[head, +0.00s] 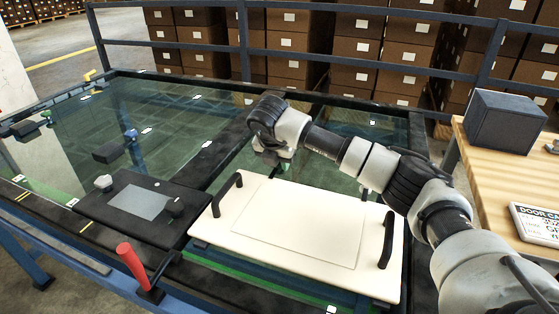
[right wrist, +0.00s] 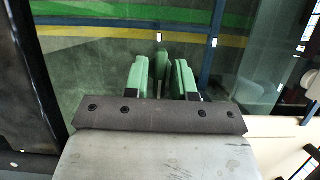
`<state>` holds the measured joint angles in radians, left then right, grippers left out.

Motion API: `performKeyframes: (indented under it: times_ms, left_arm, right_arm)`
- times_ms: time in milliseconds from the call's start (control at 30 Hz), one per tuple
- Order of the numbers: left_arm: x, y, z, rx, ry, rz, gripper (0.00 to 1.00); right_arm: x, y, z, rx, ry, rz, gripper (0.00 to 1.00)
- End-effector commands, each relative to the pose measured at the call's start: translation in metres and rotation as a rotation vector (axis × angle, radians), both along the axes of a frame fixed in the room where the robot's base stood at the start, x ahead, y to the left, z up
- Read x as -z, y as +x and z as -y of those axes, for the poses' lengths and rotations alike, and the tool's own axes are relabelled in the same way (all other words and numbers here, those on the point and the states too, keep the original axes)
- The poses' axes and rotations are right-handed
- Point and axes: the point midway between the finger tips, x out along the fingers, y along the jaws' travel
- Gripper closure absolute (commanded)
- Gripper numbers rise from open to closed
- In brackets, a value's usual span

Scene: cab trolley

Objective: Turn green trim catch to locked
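My right gripper (head: 282,166) reaches in from the right, just beyond the back edge of the white panel. In the right wrist view its two green-padded fingers (right wrist: 161,80) stand apart. An upright green piece, which looks like the green trim catch (right wrist: 161,62), shows between and slightly beyond the fingers, closer to the right one. I cannot tell whether either finger touches it. In the head view the catch is hidden or merges with the fingertips, and its turn position cannot be read. My left gripper is out of view.
The white panel (head: 255,222) with two black handles lies below my right arm. Left of it are a black plate (head: 107,217) and a red lever (head: 132,264). A wooden table (head: 501,175) with a dark box (head: 504,121) stands at right. Blue rails (head: 205,47) run behind the glass.

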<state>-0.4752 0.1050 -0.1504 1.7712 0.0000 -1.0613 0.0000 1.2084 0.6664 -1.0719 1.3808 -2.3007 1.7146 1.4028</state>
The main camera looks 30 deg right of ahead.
Motion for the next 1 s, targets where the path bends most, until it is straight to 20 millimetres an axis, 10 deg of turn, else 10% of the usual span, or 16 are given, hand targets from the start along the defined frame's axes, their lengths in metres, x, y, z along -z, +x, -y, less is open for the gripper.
performKeyframes:
  times_ms: [433, 1000]
  left_arm:
    - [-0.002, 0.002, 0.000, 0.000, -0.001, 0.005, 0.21]
    - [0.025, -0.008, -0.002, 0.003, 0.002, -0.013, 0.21]
  right_arm:
    - [-0.006, -0.001, -0.002, -0.003, 0.000, 0.000, 0.62]
    - [-0.094, -0.025, -0.030, -0.003, 0.000, 0.000, 0.62]
